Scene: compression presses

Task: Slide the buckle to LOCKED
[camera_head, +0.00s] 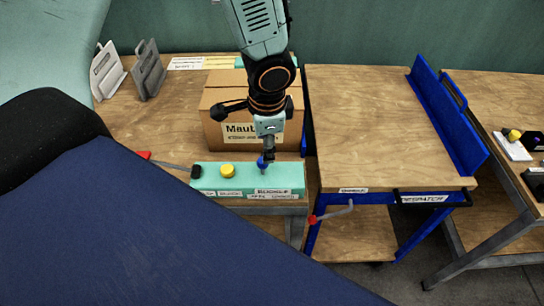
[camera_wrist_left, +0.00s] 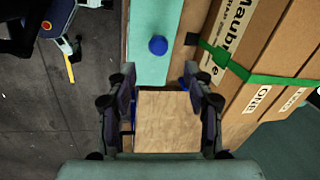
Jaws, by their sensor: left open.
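A long teal unit (camera_head: 215,178) lies along the bench's front edge, with a blue knob (camera_head: 262,162) on top and small printed labels on its front that I cannot read surely. The knob also shows in the left wrist view (camera_wrist_left: 158,45), ahead of the fingertips and apart from them. My left gripper (camera_head: 268,152) hangs above the unit's right part, beside the knob. In the left wrist view its fingers (camera_wrist_left: 162,105) are spread and empty. A small black piece (camera_wrist_left: 191,38) sits at the end of a green strap (camera_wrist_left: 240,72); I cannot tell if it is the buckle. My right gripper is not in view.
A cardboard box (camera_head: 220,133) stands right behind the teal unit. A yellow knob (camera_head: 228,171) is on the unit's left part. A wood-topped blue cart (camera_head: 370,120) stands to the right.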

